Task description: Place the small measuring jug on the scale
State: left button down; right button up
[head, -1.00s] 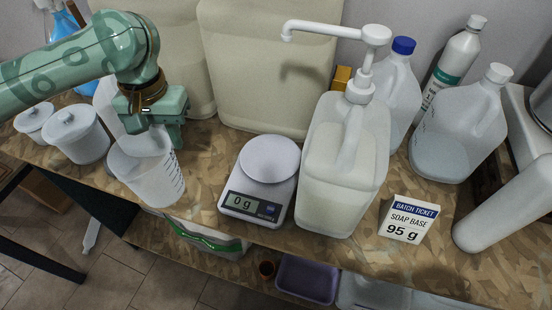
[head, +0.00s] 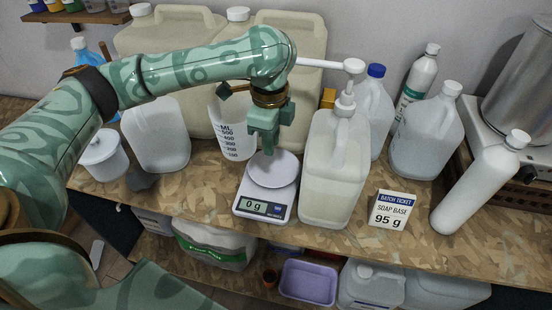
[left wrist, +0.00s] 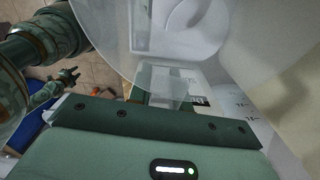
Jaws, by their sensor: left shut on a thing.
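The small measuring jug (head: 231,133), translucent with printed ML marks, is at the left side of my left gripper (head: 266,148). My left gripper is shut on the jug, with the gripped part hidden in the head view. The jug hangs roughly upright, behind and left of the scale pan (head: 272,168). The scale (head: 264,207) reads 0 g. In the left wrist view the jug (left wrist: 190,35) fills the top, and the left jaws (left wrist: 165,88) lie at its near side. A small green claw-like shape at the left there may be my right gripper (left wrist: 68,78); its jaws are unclear.
A pump bottle (head: 335,170) stands close right of the scale. A batch ticket (head: 392,210) reads soap base 95 g. Large drums (head: 165,35) stand behind. A larger translucent container (head: 155,135) and lidded tub (head: 103,155) are left.

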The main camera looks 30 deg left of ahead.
pick_arm(q)
jog(key=r+m+p, duration=0.1)
jog(key=m, duration=0.3)
jog(key=a+r+m+p, duration=0.1)
jog(key=m+p, duration=0.1)
jog(key=m, duration=0.3)
jog(key=a+r+m+p, duration=0.1)
jog(key=m, duration=0.3)
jog(key=shift+w+r+p, duration=0.15)
jog(key=shift+r+p, duration=0.2)
jog(key=shift+p, duration=0.05)
jog(key=m, duration=0.1)
jog(key=m+p, duration=0.1)
jog(key=m, duration=0.1)
jog(key=a+m, duration=0.1)
jog(key=shift+r+m, duration=0.3)
jog(key=shift+r, duration=0.05)
jog(key=m, duration=0.1)
jog(key=m+p, duration=0.1)
jog(key=shift+w+a+r+m, duration=0.15)
jog(key=shift+a+r+m, duration=0.05)
jog(key=shift+a+m, duration=0.1)
jog(key=shift+f+m, duration=0.1)
jog(key=shift+m, duration=0.2)
jog(key=b, duration=0.4)
send_over(261, 185)
notch_tip(261, 185, down, 18)
jog(key=shift+r, duration=0.1)
jog(key=c, duration=1.3)
grip_release()
